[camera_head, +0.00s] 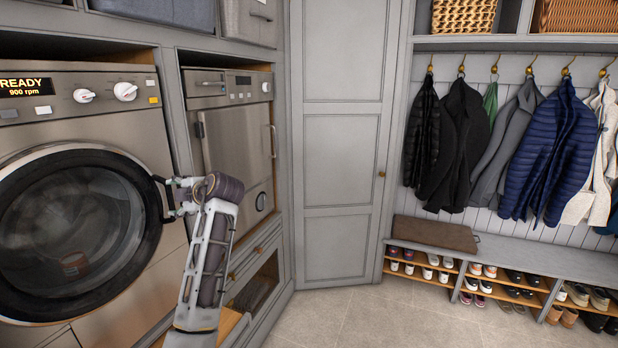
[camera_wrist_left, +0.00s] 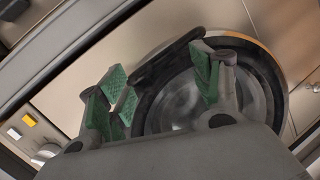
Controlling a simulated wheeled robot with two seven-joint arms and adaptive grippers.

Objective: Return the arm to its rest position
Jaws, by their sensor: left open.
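My left gripper (camera_head: 178,196) is at the right edge of the washing machine's round door (camera_head: 70,228), beside the dark door handle (camera_head: 162,199). In the left wrist view my left gripper (camera_wrist_left: 160,85) has its green-padded fingers spread apart, with the black handle (camera_wrist_left: 165,60) showing between them. I cannot tell whether a finger touches the handle. The door looks shut, and something reddish shows dimly in its glass. My left arm (camera_head: 210,262) rises from the bottom of the head view and bends at the wrist. My right gripper is not in view.
The washer panel (camera_head: 75,92) reads READY, 900 rpm. A second built-in appliance (camera_head: 235,140) stands close behind my left arm. A tall grey cupboard (camera_head: 340,130), hanging coats (camera_head: 555,150) and a shoe bench (camera_head: 540,258) lie further right. The tiled floor (camera_head: 350,322) there is clear.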

